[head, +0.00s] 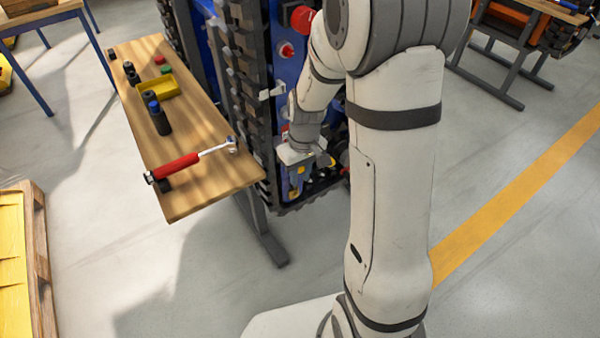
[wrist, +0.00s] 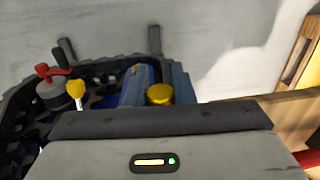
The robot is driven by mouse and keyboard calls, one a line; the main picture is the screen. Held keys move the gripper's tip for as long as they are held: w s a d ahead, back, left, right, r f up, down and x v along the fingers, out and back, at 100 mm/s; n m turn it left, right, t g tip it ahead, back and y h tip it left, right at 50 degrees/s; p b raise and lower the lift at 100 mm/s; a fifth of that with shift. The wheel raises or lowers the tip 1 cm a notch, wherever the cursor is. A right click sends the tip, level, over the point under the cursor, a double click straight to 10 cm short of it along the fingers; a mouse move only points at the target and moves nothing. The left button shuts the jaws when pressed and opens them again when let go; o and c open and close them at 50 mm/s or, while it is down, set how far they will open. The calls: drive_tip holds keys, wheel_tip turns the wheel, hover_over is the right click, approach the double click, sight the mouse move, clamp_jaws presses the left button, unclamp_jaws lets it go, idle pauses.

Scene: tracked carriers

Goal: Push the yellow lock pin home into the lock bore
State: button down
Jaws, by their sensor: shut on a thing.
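The yellow lock pin (wrist: 159,94) shows as a round yellow head just beyond the edge of my gripper's body in the wrist view, beside blue-grey blocks. My gripper (head: 299,172) is low against the blue side of the tracked carrier (head: 291,68) in the head view, with a small yellow patch at its end. It is shut on the pin; the fingertips are mostly hidden. The lock bore cannot be made out in either view, so how deep the pin sits cannot be told.
A yellow-headed knob (wrist: 76,90) and a red-handled grey part (wrist: 52,85) stand left of the pin. A wooden bench (head: 205,125) holds a red-handled wrench (head: 178,165), a yellow tray (head: 160,87) and dark cylinders. Black track borders the work area. Floor in front is clear.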

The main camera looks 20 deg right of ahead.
drive_tip(key=shift+w+a, duration=0.35)
drive_tip(key=shift+w, duration=0.65)
drive_tip(key=shift+w+a, duration=0.3)
drive_tip(key=shift+w, duration=0.65)
drive_tip(key=shift+w+a, duration=0.35)
drive_tip(key=shift+w, duration=0.65)
